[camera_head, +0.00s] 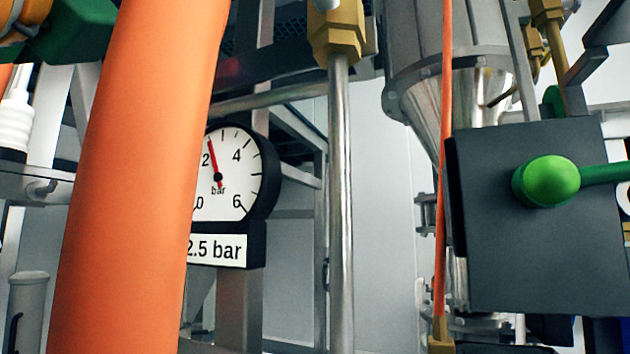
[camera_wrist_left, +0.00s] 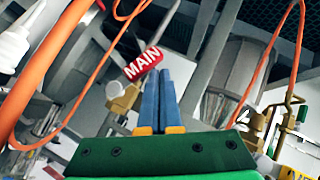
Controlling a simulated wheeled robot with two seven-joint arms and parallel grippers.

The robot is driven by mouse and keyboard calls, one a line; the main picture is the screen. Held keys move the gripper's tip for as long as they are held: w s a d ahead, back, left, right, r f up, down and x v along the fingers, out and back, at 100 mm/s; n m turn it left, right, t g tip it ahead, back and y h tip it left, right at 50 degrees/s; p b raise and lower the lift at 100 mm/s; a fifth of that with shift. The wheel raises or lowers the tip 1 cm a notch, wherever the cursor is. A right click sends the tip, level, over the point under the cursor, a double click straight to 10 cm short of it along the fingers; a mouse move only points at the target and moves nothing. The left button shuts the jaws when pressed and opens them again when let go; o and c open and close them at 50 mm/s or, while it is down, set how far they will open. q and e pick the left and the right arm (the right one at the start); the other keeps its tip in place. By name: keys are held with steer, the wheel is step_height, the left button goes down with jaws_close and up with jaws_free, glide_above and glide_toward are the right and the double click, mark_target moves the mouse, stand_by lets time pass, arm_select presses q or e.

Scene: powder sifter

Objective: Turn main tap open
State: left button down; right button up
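A red piece marked MAIN (camera_wrist_left: 143,61) shows in the left wrist view, tilted, just left of my left fingertips. A brass fitting (camera_wrist_left: 124,98) sits below it. My left gripper (camera_wrist_left: 166,72) has two blue fingers lying side by side, with no clear gap and nothing seen between them. I cannot tell whether the fingers touch the red piece. The red piece does not show in the head view. My right gripper is in neither view.
In the head view a thick orange hose (camera_head: 135,190) blocks much of the left. A green ball-ended lever (camera_head: 548,181) sits on a dark box (camera_head: 535,260) at right. A steel pipe (camera_head: 340,200) stands mid-view.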

arm_select(q)
steer(key=shift+a+r+p, duration=0.35)
steer(key=shift+r+p, duration=0.05)
steer(key=shift+r, duration=0.2)
steer(key=shift+a+r+p, duration=0.35)
steer(key=shift+r, duration=0.25)
steer(key=shift+a, duration=0.1)
